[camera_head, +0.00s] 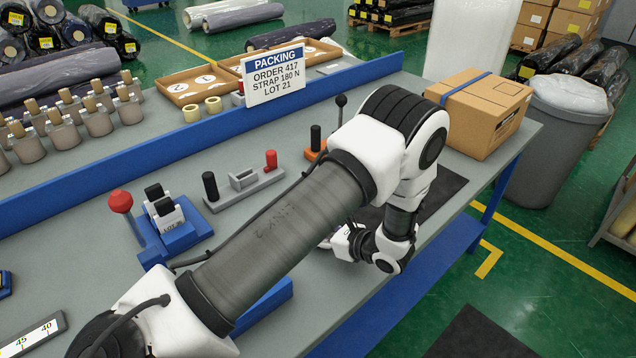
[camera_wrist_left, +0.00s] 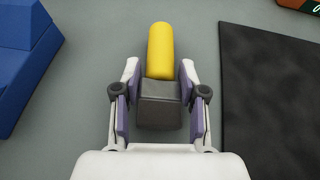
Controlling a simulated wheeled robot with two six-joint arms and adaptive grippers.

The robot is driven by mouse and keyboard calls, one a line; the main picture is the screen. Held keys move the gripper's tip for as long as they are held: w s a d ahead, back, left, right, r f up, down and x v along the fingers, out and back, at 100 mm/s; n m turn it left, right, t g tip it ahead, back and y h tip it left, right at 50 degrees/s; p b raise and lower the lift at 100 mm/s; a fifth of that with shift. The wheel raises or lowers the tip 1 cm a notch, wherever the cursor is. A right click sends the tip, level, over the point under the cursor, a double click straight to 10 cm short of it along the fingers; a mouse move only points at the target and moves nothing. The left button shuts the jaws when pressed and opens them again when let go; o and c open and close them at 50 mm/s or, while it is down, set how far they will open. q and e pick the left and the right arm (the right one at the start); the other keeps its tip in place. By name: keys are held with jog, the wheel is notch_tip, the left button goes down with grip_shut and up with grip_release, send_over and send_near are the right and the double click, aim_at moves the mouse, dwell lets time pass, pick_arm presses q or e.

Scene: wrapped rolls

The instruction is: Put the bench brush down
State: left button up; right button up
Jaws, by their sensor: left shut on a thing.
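The bench brush shows in the left wrist view as a rounded yellow part (camera_wrist_left: 160,52) and a dark grey block (camera_wrist_left: 160,103). My left gripper (camera_wrist_left: 159,84) is shut on the dark block, one finger pad on each side. The yellow part points away from the gripper, over the grey bench top (camera_wrist_left: 90,95). I cannot tell whether the brush touches the bench. In the head view my left arm hides the brush. My right gripper is in neither view.
A black mat (camera_wrist_left: 275,100) lies right of the brush, with bare bench between them. A blue block (camera_wrist_left: 22,60) is at left. In the head view, a strapped cardboard box (camera_head: 480,112), a strapping tool (camera_head: 172,225) and a packing sign (camera_head: 273,75) stand on the bench.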

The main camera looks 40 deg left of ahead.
pick_arm(q)
jog(key=shift+f, duration=0.25)
jog(key=o, duration=1.2)
jog(key=shift+r, duration=0.1)
jog(key=shift+w+d, duration=0.1)
jog(key=shift+d, duration=0.25)
jog(key=b+v, duration=0.1)
jog(key=v, duration=0.5)
jog(key=shift+d+r+b, duration=0.2)
jog(key=shift+b, duration=0.15)
jog(key=shift+d+r, duration=0.15)
jog(key=shift+d, duration=0.2)
jog(key=shift+a, duration=0.1)
